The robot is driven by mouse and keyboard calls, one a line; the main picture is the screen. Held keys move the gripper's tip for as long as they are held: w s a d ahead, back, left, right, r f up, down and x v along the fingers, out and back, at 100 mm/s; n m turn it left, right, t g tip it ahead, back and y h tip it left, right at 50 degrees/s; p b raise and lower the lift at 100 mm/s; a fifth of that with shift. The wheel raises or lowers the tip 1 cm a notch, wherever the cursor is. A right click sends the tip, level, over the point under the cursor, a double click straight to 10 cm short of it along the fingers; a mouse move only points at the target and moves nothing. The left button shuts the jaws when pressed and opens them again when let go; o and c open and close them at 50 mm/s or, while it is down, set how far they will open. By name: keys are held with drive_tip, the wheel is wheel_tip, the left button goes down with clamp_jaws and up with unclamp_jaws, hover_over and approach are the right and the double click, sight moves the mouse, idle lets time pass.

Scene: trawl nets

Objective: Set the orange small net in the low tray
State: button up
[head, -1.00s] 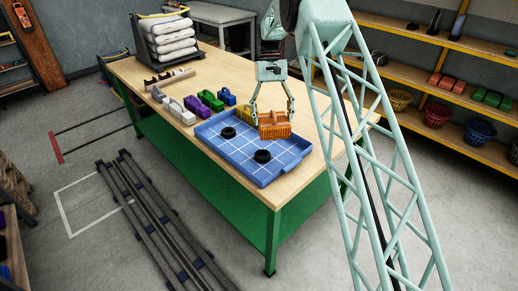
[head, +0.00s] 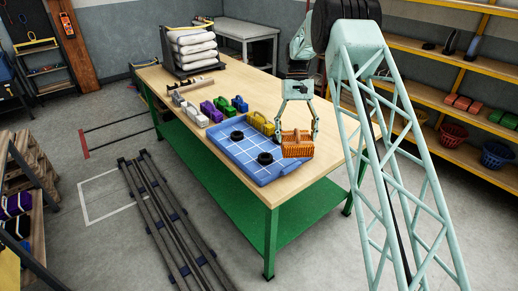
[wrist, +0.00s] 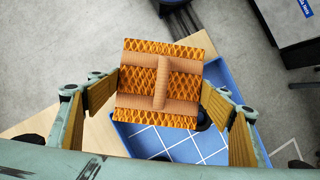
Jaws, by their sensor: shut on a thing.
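The orange small net (head: 297,149) is a block of orange mesh with a paler T-shaped band and handle on top, clear in the wrist view (wrist: 135,115). My gripper (head: 298,134) is shut on it, with one finger at each side; the fingers also show in the wrist view (wrist: 160,100). The low tray (head: 222,147) is blue with white grid lines and holds two black rings, (head: 237,135) and (head: 265,158). The net overlaps the tray's right side in the head view. In the wrist view the tray (wrist: 175,143) lies behind the net. The exact height gap is unclear.
Yellow (head: 260,122), purple (head: 211,111), green (head: 222,104) and blue (head: 240,104) nets stand along the tray's far side. White sacks (head: 193,50) are stacked at the table's back. Bare wooden tabletop (head: 330,150) lies right of the tray.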

idle(0.5)
drive_tip(key=shift+a+f+m, duration=0.35)
drive_tip(key=shift+a+m, duration=0.15)
drive_tip(key=shift+a, duration=0.15)
drive_tip(key=a+f+m+t+y, duration=0.1)
drive_tip(key=a+m, duration=0.3)
drive_tip(key=m, duration=0.5)
drive_tip(key=w+a+f+m+t+p, duration=0.1)
drive_tip(key=a+m+t, duration=0.3)
drive_tip(key=m, duration=0.5)
drive_tip(key=w+a+f+m+t+y, duration=0.1)
drive_tip(key=a+f+m+t, duration=0.2)
drive_tip(key=m, duration=0.7)
drive_tip(key=shift+a+f+y, duration=0.3)
drive_tip(key=shift+a+f, duration=0.05)
drive_tip(key=shift+a, duration=0.6)
